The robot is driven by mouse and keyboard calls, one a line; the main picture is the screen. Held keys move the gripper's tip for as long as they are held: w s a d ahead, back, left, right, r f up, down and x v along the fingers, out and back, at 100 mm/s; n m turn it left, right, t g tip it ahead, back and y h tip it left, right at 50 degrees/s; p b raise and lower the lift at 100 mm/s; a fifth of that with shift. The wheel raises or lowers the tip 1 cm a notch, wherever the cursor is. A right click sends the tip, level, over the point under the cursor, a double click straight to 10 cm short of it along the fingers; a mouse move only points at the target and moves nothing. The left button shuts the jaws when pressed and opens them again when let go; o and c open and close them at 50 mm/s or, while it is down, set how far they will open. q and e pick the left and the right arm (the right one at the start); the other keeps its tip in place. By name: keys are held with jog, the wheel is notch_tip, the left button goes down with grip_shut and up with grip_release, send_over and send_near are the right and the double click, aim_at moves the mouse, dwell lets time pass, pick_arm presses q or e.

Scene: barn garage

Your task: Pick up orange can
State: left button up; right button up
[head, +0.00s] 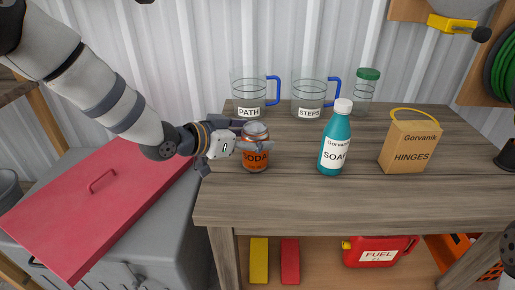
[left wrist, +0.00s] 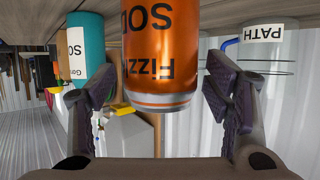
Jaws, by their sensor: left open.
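The orange soda can (head: 256,158) stands upright near the left edge of the wooden table. My left gripper (head: 255,142) comes in from the left at the can's upper part. In the left wrist view the can (left wrist: 160,50) fills the middle, upside down in the picture. The open fingers of the left gripper (left wrist: 165,95) are on either side of it, with a visible gap at each side. I cannot tell how far the can's body reaches in between the pads. My right gripper is not clearly in view.
The wooden table (head: 350,205) also holds a teal soap bottle (head: 335,138), a hinges box (head: 408,146), a PATH pitcher (head: 248,92), a STEPS pitcher (head: 309,97) and a green-lidded jar (head: 365,92). The tabletop in front of the can is clear. A red lid (head: 100,205) lies left.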

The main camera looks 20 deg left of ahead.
pick_arm(q)
jog(key=x, duration=0.4)
jog(key=shift+w+d+f+b, duration=0.1)
jog(key=shift+w+d+b, duration=0.05)
jog(key=shift+w+b, duration=0.15)
jog(key=shift+w, duration=0.1)
jog(key=shift+c, duration=0.8)
jog(key=c, duration=0.7)
